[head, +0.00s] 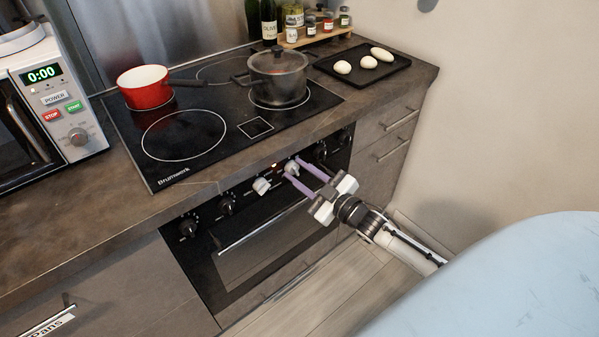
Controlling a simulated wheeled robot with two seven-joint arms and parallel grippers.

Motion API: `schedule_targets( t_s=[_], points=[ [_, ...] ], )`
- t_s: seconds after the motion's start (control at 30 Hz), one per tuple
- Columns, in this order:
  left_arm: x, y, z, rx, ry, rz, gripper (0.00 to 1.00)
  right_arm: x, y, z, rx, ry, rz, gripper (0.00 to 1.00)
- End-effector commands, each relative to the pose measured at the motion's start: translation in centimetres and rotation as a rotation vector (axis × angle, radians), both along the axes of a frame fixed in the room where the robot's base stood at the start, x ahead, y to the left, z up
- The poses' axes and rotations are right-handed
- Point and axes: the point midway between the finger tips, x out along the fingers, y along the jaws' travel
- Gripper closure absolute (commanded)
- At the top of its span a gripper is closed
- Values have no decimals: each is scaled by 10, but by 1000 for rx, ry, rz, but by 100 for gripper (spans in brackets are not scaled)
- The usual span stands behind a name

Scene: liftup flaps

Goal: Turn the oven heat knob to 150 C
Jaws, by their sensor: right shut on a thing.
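The oven (262,250) is built into the counter front, with a black front and a horizontal handle. Its panel carries a row of black knobs and two white knobs. One white knob (261,186) is free. My right gripper (295,169) reaches in from the lower right, its two purple fingers on either side of the other white knob (291,167), shut on it. The fingers partly cover that knob, and its markings are too small to read. A small orange light glows just above the white knobs. My left gripper is not in view.
The black cooktop (205,165) above the oven bears a red pot (145,88) and a lidded grey pot (277,78). A black tray (394,75) with white oval items is at the right. A microwave (50,95) stands left. Floor is clear before the oven.

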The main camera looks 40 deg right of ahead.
Motion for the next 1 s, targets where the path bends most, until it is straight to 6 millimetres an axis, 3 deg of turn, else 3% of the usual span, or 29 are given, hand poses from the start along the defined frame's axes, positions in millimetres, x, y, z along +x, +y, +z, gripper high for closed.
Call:
schedule_targets(
  t_s=[0.3, 0.33, 0.43, 0.77, 1.0],
  points=[
    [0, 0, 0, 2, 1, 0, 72, 0, 0, 0, 0, 1, 0, 94],
    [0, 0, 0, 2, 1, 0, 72, 0, 0, 0, 0, 0, 0, 70],
    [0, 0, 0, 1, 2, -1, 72, 0, 0, 0, 0, 0, 0, 53],
    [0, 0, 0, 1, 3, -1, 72, -2, 0, 0, 0, 1, 0, 53],
    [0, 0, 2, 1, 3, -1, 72, -35, -5, -1, 0, 4, 0, 53]
  ],
)
